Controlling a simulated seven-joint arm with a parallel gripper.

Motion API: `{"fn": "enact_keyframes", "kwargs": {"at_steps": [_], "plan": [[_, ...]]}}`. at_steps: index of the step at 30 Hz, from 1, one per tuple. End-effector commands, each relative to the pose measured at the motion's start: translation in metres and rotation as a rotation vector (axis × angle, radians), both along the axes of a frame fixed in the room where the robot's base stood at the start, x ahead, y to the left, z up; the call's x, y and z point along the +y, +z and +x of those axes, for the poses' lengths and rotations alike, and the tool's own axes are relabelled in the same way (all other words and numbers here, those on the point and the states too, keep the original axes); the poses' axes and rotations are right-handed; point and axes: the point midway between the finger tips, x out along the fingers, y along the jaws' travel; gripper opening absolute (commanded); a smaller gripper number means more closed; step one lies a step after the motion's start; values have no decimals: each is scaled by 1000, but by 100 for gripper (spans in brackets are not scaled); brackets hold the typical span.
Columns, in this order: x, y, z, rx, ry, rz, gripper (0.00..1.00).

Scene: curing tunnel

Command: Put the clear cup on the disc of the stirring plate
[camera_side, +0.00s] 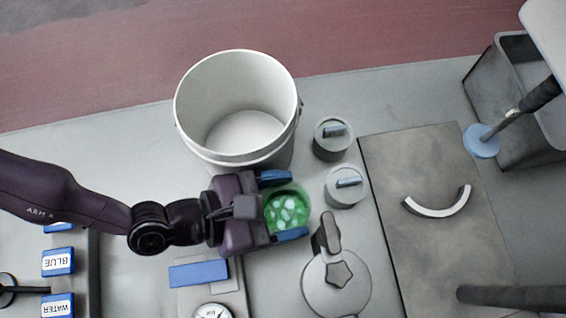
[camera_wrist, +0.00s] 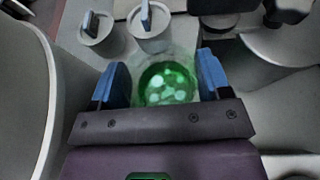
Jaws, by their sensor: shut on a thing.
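The clear cup (camera_side: 287,208) holds green contents with pale lumps. It sits between the two blue fingers of my gripper (camera_side: 283,206), which is shut on it. In the wrist view the cup (camera_wrist: 166,86) shows between the fingers of my gripper (camera_wrist: 162,76), its rim towards the camera. I cannot tell whether its base touches the table. I cannot clearly make out the stirring plate. A grey unit with a blue panel (camera_side: 199,273) and a round dial stands below my gripper in the side view, partly out of frame.
A big white bucket (camera_side: 240,95) stands close behind my gripper. Two grey lidded pots (camera_side: 333,139) (camera_side: 345,187) and a lidded vessel with a star knob (camera_side: 338,285) are near the cup. A grey slab (camera_side: 400,165) bears a pale arc (camera_side: 437,203). A bin (camera_side: 515,95) stands right.

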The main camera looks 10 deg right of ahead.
Motion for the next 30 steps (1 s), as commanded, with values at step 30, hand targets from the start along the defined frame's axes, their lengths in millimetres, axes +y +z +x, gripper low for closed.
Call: {"fn": "enact_keyframes", "kwargs": {"at_steps": [30], "plan": [[19,8,-1,2,1,1,81]]}}
